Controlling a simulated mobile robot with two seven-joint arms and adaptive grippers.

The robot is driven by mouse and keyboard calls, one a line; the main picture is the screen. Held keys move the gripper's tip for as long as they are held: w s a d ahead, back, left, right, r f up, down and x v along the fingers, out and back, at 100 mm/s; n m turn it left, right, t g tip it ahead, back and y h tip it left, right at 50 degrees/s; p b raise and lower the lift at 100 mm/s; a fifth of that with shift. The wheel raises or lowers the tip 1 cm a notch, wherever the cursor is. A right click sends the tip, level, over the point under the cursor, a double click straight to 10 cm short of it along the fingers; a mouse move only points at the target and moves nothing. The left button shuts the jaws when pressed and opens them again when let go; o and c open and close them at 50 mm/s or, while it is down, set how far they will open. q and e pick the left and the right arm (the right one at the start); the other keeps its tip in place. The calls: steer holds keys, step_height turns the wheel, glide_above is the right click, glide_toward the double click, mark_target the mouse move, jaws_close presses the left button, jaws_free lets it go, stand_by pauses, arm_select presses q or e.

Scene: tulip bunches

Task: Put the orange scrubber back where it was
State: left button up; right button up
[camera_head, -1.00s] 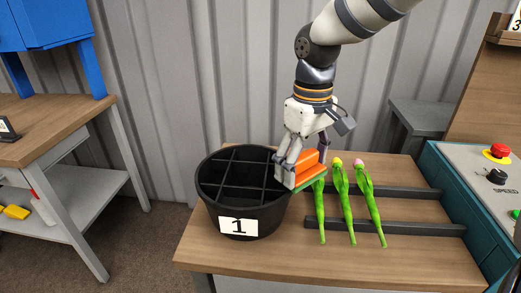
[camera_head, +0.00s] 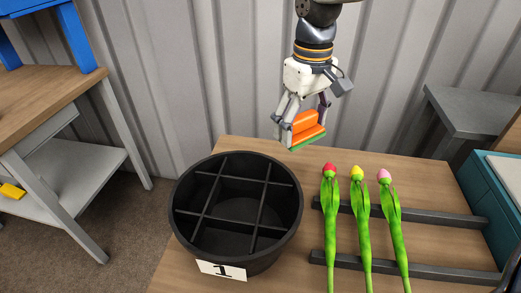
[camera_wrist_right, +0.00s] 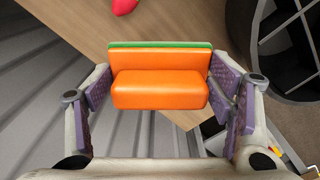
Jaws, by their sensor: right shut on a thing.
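The orange scrubber (camera_head: 307,125) has an orange body and a green pad along its lower side. My right gripper (camera_head: 303,128) is shut on it and holds it in the air near the back edge of the table, behind the black bucket. In the right wrist view the scrubber (camera_wrist_right: 160,85) sits between the purple finger pads of the right gripper (camera_wrist_right: 163,100), with its green edge on the far side. My left gripper is not in view.
The black divided bucket (camera_head: 285,238), labelled 1, stands on the wooden table (camera_head: 430,175). Red, yellow and pink tulips (camera_head: 361,215) lie across two dark rails (camera_head: 445,217). A grey stand (camera_head: 475,105) is at right, a shelved workbench (camera_head: 50,90) at left.

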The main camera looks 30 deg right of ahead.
steer(key=w+a+f, duration=0.1)
steer(key=w+f, duration=0.1)
steer(key=w+a+f+b, duration=0.1)
steer(key=w+a+f, duration=0.1)
steer(key=f, duration=0.1)
steer(key=w+a+f+b, duration=0.1)
steer(key=w+f, duration=0.1)
steer(key=w, duration=0.1)
steer(key=shift+a+f, duration=0.3)
steer(key=shift+a, duration=0.1)
steer(key=shift+w+a+f, duration=0.35)
steer(key=shift+w+f, duration=0.15)
steer(key=shift+w, duration=0.05)
steer(key=f, duration=0.3)
steer(key=shift+w+a+f+b, duration=0.1)
steer(key=shift+w+f+b, duration=0.1)
steer(key=shift+w+b, duration=0.1)
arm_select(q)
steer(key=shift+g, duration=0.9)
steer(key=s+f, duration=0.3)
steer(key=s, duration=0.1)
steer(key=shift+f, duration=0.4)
arm_select(e)
steer(key=shift+r, duration=0.15)
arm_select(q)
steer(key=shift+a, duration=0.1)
arm_select(e)
steer(key=shift+s, duration=0.1)
steer(key=o, duration=1.1)
steer(key=shift+f, duration=0.2)
